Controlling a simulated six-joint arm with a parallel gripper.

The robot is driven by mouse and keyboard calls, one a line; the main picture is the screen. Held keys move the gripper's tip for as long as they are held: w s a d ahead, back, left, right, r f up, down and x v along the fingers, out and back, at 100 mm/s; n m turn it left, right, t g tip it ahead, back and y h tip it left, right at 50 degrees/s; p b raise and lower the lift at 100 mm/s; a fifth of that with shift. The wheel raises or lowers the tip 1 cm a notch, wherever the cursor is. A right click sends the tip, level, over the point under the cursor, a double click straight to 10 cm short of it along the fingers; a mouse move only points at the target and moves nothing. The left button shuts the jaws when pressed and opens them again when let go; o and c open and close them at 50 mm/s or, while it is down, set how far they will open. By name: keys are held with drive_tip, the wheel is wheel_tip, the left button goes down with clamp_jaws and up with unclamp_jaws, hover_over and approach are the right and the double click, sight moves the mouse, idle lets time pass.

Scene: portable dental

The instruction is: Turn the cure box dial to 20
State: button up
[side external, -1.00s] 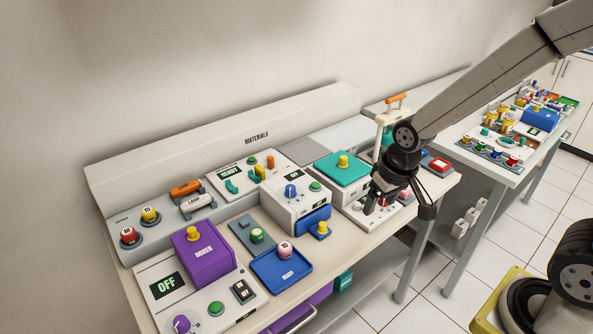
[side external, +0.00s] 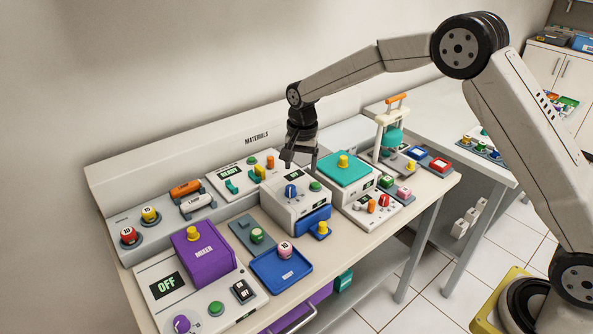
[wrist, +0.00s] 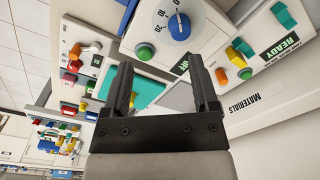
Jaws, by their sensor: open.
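The white cure box (side external: 297,212) stands in the middle of the bench, with a blue dial (side external: 291,190) and a green button (side external: 316,187) on its sloped top. In the wrist view the blue dial (wrist: 179,26) shows near the top edge, with a printed number scale beside it. A white line marks the dial, but I cannot tell its exact setting. My gripper (side external: 301,164) points down above and slightly behind the dial, apart from it. Its jaws are open and empty; both fingers also show in the wrist view (wrist: 163,62).
A teal-lidded box (side external: 341,171) stands close on the right of the cure box. The READY panel (side external: 233,177) with coloured pegs is behind left. The purple mixer (side external: 203,254) and blue tray (side external: 281,272) are in front left. A raised back panel (side external: 230,148) runs behind.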

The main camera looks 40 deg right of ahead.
sight(290, 187)
drive_tip(key=shift+w+a+f+m, duration=0.2)
drive_tip(key=shift+w+m, duration=0.1)
drive_tip(key=shift+w, duration=0.25)
drive_tip(key=shift+w+a+f+m, duration=0.1)
drive_tip(key=shift+w+f+m, duration=0.15)
drive_tip(key=shift+w, duration=0.25)
drive_tip(key=shift+w+a+f+m, duration=0.15)
drive_tip(key=shift+w+m, duration=0.2)
drive_tip(key=shift+w, duration=0.2)
drive_tip(key=shift+f, duration=0.15)
drive_tip(key=shift+f, duration=3.75)
clamp_jaws()
